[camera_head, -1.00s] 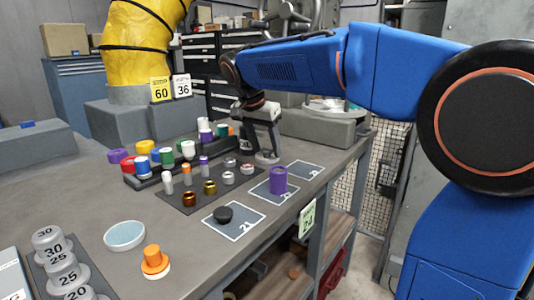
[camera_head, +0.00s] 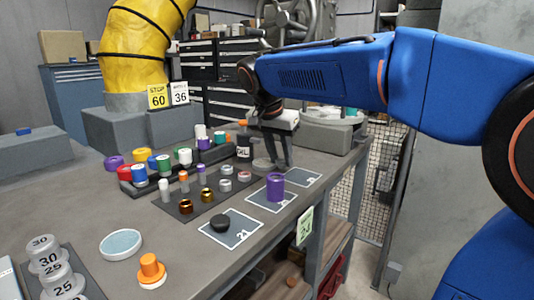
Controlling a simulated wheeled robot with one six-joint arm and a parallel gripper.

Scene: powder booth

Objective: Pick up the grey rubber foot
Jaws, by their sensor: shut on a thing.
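A purple cylinder (camera_head: 275,187) and a black round piece (camera_head: 220,222) stand on marked pads in front. A dark mat (camera_head: 184,213) with several small rings and pins lies left. An orange knob (camera_head: 151,268) and a pale blue disc (camera_head: 121,243) are nearer.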

